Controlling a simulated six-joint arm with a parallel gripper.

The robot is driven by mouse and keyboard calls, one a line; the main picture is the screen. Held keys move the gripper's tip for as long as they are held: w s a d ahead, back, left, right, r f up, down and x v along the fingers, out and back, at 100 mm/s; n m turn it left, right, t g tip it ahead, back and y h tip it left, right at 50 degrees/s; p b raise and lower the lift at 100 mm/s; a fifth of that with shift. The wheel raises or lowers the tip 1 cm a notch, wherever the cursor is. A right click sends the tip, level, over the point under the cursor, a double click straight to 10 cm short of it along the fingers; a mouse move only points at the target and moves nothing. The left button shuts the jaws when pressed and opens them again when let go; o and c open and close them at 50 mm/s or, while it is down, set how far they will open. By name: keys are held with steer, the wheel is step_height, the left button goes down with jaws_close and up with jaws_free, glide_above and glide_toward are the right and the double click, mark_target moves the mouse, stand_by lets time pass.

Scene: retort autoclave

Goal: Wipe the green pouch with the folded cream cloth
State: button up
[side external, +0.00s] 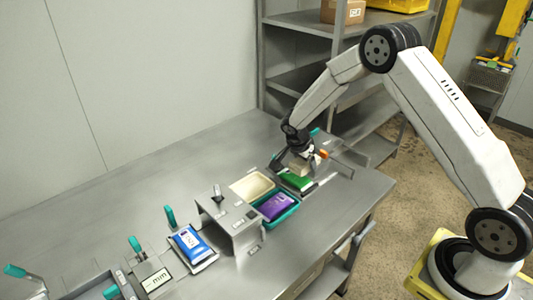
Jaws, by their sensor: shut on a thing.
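The green pouch (295,182) lies on a dark flat holder at the right part of the steel table. My gripper (303,162) is directly over the pouch's far end, pointing down. It is shut on the folded cream cloth (299,169), a small pale block below the fingers. The cloth is at or just above the pouch; I cannot tell whether they touch. The gripper and cloth hide the far part of the pouch.
A raised metal bracket (235,222) and a blue pouch (190,243) are farther left. The table's back left is clear.

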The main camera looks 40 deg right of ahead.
mark_target(304, 178)
steer(key=shift+f, duration=2.4)
steer(key=shift+w+f, duration=0.25)
steer(key=shift+w, duration=0.25)
steer(key=shift+w+f, duration=0.25)
steer(key=shift+w, duration=2.65)
steer(key=shift+s, duration=3.2)
steer(key=shift+s+r, duration=0.15)
steer(key=shift+s, duration=0.1)
steer(key=shift+r, duration=3.9)
